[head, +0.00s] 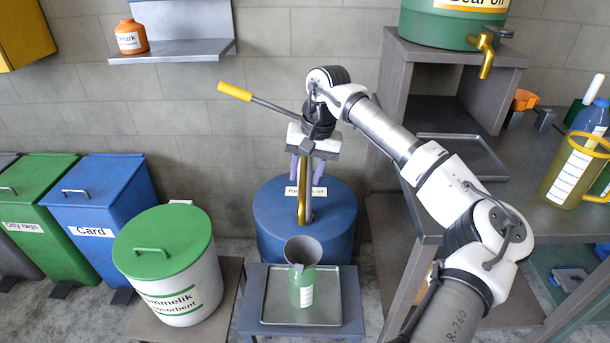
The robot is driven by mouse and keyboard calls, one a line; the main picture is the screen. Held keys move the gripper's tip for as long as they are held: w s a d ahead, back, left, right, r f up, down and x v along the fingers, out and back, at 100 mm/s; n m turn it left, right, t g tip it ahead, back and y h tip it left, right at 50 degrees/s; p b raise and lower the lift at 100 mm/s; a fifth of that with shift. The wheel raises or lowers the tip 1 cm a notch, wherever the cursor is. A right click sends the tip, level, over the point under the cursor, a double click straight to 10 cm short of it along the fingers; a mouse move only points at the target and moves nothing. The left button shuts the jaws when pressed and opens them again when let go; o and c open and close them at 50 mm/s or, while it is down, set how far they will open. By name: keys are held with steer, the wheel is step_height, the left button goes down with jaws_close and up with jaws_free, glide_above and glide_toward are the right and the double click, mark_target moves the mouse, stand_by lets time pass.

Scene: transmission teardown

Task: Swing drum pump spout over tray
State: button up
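The blue drum (268,222), its label partly covered, stands against the wall. Its pump has a yellow-gripped handle (235,91) sticking out to the upper left. A brass spout (302,198) hangs in front of the drum, its lower end above a dark funnel (303,249). The funnel sits in a green jug (301,290) on the metal tray (271,304). My gripper (307,178) points down above the drum, its purple fingers on either side of the spout in the picture. The spout hides part of it, so I cannot tell whether the fingers touch it.
A white absorbent bin with a green lid (163,241) stands left of the tray's stand (252,313). Blue and green bins are further left. The workbench (470,190) on the right holds a yellow jug (572,172) and an empty tray. A shelf (170,50) hangs above.

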step_height(320, 180, up, 12)
steer(key=d, duration=0.2)
steer(key=shift+s+d+r, duration=0.15)
steer(key=shift+d+r, duration=0.05)
